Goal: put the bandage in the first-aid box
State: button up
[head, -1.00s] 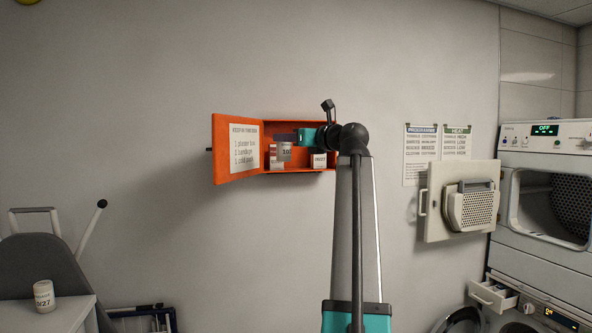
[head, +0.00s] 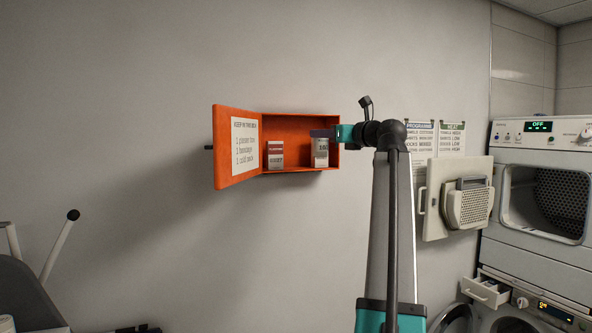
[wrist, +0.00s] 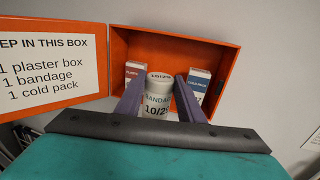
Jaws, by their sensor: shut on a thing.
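The orange first-aid box (head: 290,128) is on the wall with its door (head: 222,150) swung open to the left. My gripper (head: 322,134) is shut on the bandage (head: 321,152), a white upright roll. In the wrist view the bandage (wrist: 157,92) stands between my two purple fingers (wrist: 158,97), in front of the box's open interior. I cannot tell how far inside it is. The plaster box (head: 276,154) stands inside at the left. The cold pack box (wrist: 199,82) stands inside at the right in the wrist view; the bandage hides it in the head view.
A list (head: 244,146) on the door names a plaster box, a bandage and a cold pack. Right of my arm are wall notices (head: 450,138), an open panel door (head: 455,200) and the stacked dryer (head: 545,190). The wall left of the box is clear.

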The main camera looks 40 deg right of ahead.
aim_at(300, 148)
jog(key=shift+w+a, duration=0.2)
jog(key=shift+w, duration=0.05)
dwell(0.3)
jog(key=shift+w, duration=0.1)
jog(key=w+d+f+p, duration=0.1)
jog(key=w+d+p, duration=0.3)
jog(key=w, duration=0.9)
jog(key=shift+w+d+f, duration=0.2)
jog(key=shift+d, duration=0.4)
jog(key=shift+w+d+f+p, duration=0.1)
jog(key=shift+w+f+p, duration=0.2)
jog(key=shift+f+p, duration=0.45)
jog(key=shift+w+d+f+p, duration=0.1)
jog(key=shift+w+f+p, duration=0.25)
jog(key=shift+f, duration=0.7)
jog(key=shift+f, duration=0.15)
